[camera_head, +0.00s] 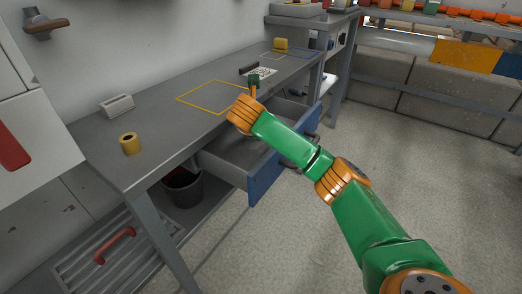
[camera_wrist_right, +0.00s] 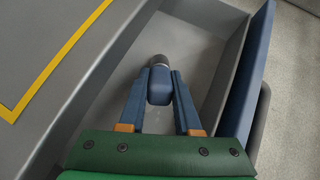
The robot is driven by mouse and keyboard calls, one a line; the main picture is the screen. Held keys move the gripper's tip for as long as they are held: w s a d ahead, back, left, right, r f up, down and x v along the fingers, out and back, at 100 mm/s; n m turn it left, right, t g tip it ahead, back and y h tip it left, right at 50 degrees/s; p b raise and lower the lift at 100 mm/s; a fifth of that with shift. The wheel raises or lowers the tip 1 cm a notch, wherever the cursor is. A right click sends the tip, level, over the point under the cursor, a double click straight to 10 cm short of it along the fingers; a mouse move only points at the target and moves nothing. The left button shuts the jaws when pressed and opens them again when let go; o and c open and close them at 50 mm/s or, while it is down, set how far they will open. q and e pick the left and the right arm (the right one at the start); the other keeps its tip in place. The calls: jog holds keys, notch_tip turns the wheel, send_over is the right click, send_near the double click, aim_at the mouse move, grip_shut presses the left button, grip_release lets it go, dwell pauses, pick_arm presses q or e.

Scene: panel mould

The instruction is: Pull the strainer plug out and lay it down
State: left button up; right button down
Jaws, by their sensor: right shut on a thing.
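The strainer plug (camera_wrist_right: 160,86) appears in the right wrist view as a dark blue block with a grey rounded end (camera_wrist_right: 158,61). It sits between the blue fingers of my right gripper (camera_wrist_right: 161,73), which is shut on it. The gripper is above the open drawer, close to the bench edge. In the head view my right arm comes in from the right, and its wrist hides the plug and most of the hand. My left gripper is in neither view.
The open drawer (camera_head: 232,167) has a blue front and juts from the grey bench (camera_head: 95,160). A yellow outlined square (camera_head: 197,107) on the bench is bare. A yellow hollow cylinder (camera_head: 130,144) and a grey block (camera_head: 116,105) stand left of it. A dark bin (camera_head: 183,187) stands below.

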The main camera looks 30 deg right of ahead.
jog(key=c, duration=0.8)
grip_release()
jog(key=shift+o, duration=0.2)
jog(key=p+v, duration=0.3)
jog(key=v, duration=0.5)
jog(key=shift+p, duration=0.3)
